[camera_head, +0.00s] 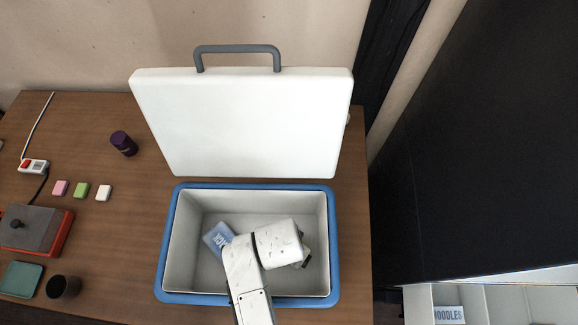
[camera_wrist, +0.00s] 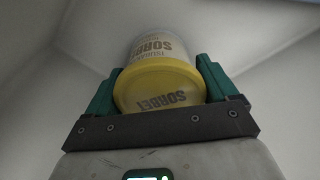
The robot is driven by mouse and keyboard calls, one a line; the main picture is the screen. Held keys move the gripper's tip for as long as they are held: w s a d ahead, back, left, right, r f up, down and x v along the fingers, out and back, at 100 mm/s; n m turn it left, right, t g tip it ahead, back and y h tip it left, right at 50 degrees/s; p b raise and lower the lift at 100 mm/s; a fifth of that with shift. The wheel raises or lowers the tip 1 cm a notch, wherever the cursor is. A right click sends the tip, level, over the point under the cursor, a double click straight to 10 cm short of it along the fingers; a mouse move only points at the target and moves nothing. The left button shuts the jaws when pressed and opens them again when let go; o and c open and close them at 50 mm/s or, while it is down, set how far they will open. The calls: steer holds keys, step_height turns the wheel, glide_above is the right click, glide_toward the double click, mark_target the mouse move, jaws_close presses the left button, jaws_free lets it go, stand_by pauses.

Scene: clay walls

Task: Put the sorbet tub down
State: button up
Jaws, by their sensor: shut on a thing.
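The sorbet tub (camera_wrist: 158,88) is a white tub with a yellow lid marked SORBET, and it sits between the green fingers of my gripper (camera_wrist: 160,72) in the wrist view. My gripper is shut on it. Pale inner walls show around and behind the tub. In the head view my gripper (camera_head: 305,259) is down inside the open cool box (camera_head: 176,240), mostly hidden by my wrist, and the tub is not visible there. I cannot tell whether the tub touches the box floor.
A blue ice pack (camera_head: 215,237) lies in the box, left of my wrist. The white lid (camera_head: 240,125) stands open behind. On the wooden table are a purple can (camera_head: 124,143), small coloured blocks (camera_head: 82,190), a dark cup (camera_head: 63,287) and a red-grey device (camera_head: 34,229).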

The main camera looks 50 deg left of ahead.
steer(key=shift+f, duration=0.25)
steer(key=shift+f, duration=0.15)
steer(key=o, duration=1)
steer(key=shift+c, duration=0.2)
steer(key=r, duration=0.4)
steer(key=s+r, duration=0.1)
steer(key=r, duration=0.7)
steer(key=shift+s+d+r, duration=0.1)
steer(key=shift+s+d, duration=0.1)
steer(key=shift+d, duration=0.05)
